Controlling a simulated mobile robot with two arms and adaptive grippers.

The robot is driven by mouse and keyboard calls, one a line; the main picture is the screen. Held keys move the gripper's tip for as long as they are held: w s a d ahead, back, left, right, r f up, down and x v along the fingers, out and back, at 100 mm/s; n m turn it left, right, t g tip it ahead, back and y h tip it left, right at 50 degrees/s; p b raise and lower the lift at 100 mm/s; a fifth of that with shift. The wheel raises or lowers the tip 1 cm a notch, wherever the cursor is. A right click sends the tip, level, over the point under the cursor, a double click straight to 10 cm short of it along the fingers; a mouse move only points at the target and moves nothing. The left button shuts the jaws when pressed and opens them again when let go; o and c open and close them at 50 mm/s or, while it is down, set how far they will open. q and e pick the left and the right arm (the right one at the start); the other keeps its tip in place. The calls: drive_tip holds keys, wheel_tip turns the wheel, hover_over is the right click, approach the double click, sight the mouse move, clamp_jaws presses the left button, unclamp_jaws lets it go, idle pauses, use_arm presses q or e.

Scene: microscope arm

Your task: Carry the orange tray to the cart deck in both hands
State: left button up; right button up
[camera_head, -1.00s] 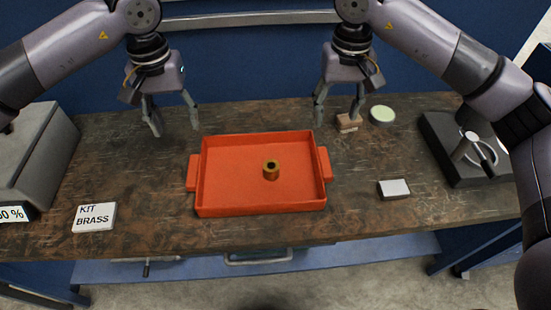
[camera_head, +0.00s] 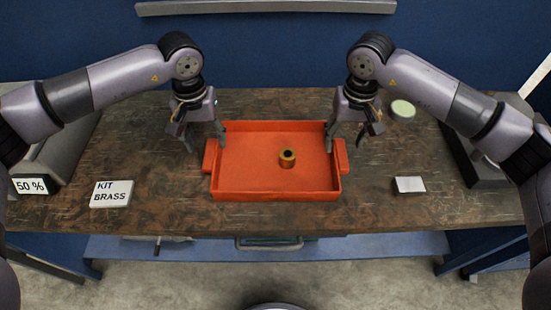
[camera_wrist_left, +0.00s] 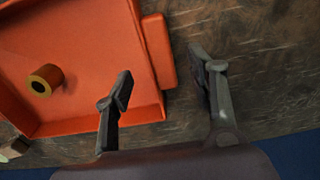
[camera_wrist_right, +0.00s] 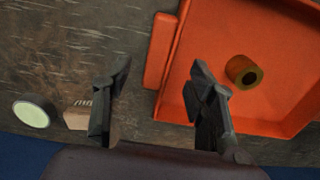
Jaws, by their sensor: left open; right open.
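The orange tray (camera_head: 250,180) lies flat on the brown workbench, with a handle block at each short end. A brass bushing (camera_head: 287,158) stands inside it, right of centre. My left gripper (camera_head: 207,143) is open and empty above the tray's left end. In the left wrist view its fingers (camera_wrist_left: 165,80) point toward the left handle (camera_wrist_left: 160,50), one finger over the tray's side. My right gripper (camera_head: 347,143) is open and empty above the right end. In the right wrist view its fingers (camera_wrist_right: 160,75) are spread near the right handle (camera_wrist_right: 160,50). Neither gripper visibly touches the tray.
A small white-topped block (camera_head: 409,185), a pale green disc (camera_head: 402,109) and a dark device (camera_head: 480,165) are at the right. The cart deck cannot be identified.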

sight(210, 152)
use_arm(q)
wheel_tip(210, 152, down, 6)
drive_tip(key=shift+r, duration=0.15)
use_arm(e)
wheel_tip(210, 152, down, 6)
drive_tip(key=shift+r, duration=0.1)
use_arm(q)
drive_tip(key=shift+c, duration=0.6)
use_arm(e)
drive_tip(key=shift+c, duration=0.6)
use_arm(q)
clamp_jaws()
use_arm(e)
clamp_jaws()
use_arm(q)
drive_tip(key=shift+r, duration=0.1)
use_arm(e)
drive_tip(key=shift+r, duration=0.1)
